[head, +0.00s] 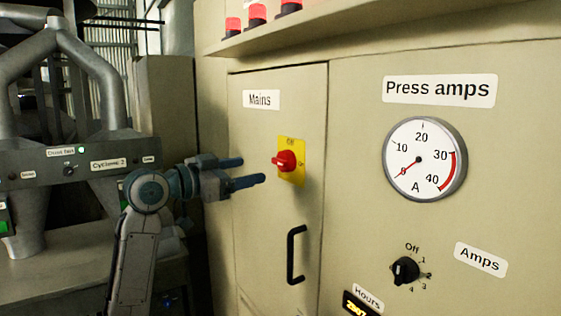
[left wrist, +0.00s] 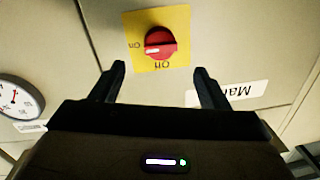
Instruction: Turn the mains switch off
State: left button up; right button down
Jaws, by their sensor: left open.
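The mains switch (head: 286,161) is a red rotary knob on a yellow plate, on the cabinet door below the "Mains" label (head: 261,99). In the left wrist view the picture is upside down; the knob (left wrist: 160,43) has a white mark on the side of the word "On", and "Off" is a quarter turn away. My left gripper (head: 253,171) is open and empty, pointing at the door, left of the knob and apart from it. In the left wrist view its fingers (left wrist: 160,83) stand either side below the knob. My right gripper is not in view.
A black door handle (head: 296,255) sticks out below the switch. The press amps gauge (head: 425,159) reads about 0. A black amps selector (head: 405,270) is below it. Red lamps (head: 257,14) stand on a ledge above. A cyclone control panel (head: 85,163) is at the left.

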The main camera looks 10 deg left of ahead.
aim_at(277, 164)
pick_arm(q)
jog(key=p+x, duration=0.3)
jog(key=x, duration=0.6)
jog(key=shift+s+r+p, duration=0.1)
jog(key=shift+p, duration=0.3)
jog(key=shift+w+d, duration=0.1)
jog(key=shift+w, duration=0.1)
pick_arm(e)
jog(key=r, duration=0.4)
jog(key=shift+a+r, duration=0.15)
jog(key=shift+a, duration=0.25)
pick_arm(q)
jog(key=shift+w+d, duration=0.1)
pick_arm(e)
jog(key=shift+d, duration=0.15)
